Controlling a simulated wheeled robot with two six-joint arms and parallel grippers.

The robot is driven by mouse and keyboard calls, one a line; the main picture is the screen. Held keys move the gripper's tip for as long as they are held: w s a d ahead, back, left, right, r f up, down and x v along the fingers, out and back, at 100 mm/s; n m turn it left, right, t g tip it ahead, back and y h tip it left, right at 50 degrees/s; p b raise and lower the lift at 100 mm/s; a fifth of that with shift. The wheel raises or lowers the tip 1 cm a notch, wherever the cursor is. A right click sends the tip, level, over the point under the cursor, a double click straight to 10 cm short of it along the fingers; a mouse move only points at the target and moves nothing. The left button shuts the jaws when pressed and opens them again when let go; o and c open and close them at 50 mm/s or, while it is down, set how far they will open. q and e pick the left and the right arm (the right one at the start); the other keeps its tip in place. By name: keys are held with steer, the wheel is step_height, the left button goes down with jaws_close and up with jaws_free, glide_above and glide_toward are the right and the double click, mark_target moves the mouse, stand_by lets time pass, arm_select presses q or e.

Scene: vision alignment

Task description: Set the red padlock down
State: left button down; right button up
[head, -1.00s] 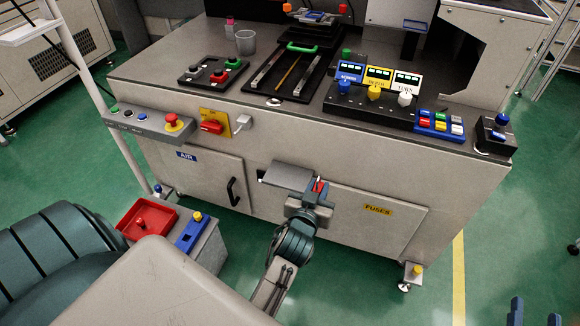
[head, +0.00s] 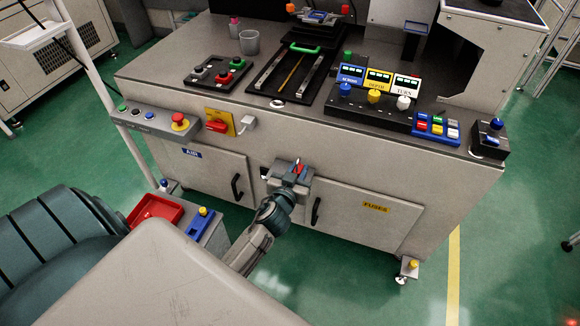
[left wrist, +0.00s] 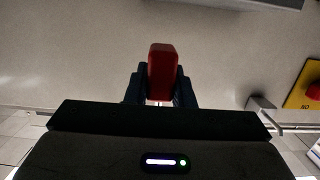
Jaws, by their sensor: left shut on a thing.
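The red padlock (head: 299,169) is held in my left gripper (head: 296,172), in front of the grey machine's front panel. In the left wrist view the red padlock (left wrist: 162,72) stands between the two dark fingers (left wrist: 160,88), which are shut on it. Its lower part is hidden by the gripper. Below and left of the gripper in the head view is a red tray (head: 176,208), partly covered by my own body. My right gripper is not in view.
The machine front has the AIR door with a black handle (head: 236,187), the FUSES door with another handle (head: 316,210), and a red switch on a yellow plate (head: 219,125). A blue block with a yellow knob (head: 202,222) is beside the tray. Green floor is open at right.

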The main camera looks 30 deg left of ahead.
arm_select(q)
steer(key=w+a, duration=0.1)
steer(key=a, duration=0.2)
steer(key=w+a, duration=0.1)
steer(key=shift+w+a+f, duration=0.3)
steer(key=shift+w+f, duration=0.05)
step_height(320, 180, down, 3)
steer(key=shift+r+b, duration=0.1)
steer(key=shift+b, duration=0.6)
steer(key=shift+f, duration=0.3)
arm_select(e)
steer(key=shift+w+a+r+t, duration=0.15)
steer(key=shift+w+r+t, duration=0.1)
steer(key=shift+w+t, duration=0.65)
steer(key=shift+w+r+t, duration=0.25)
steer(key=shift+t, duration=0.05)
arm_select(q)
steer(key=c, duration=1.3)
jaws_free()
steer(key=shift+o, duration=0.2)
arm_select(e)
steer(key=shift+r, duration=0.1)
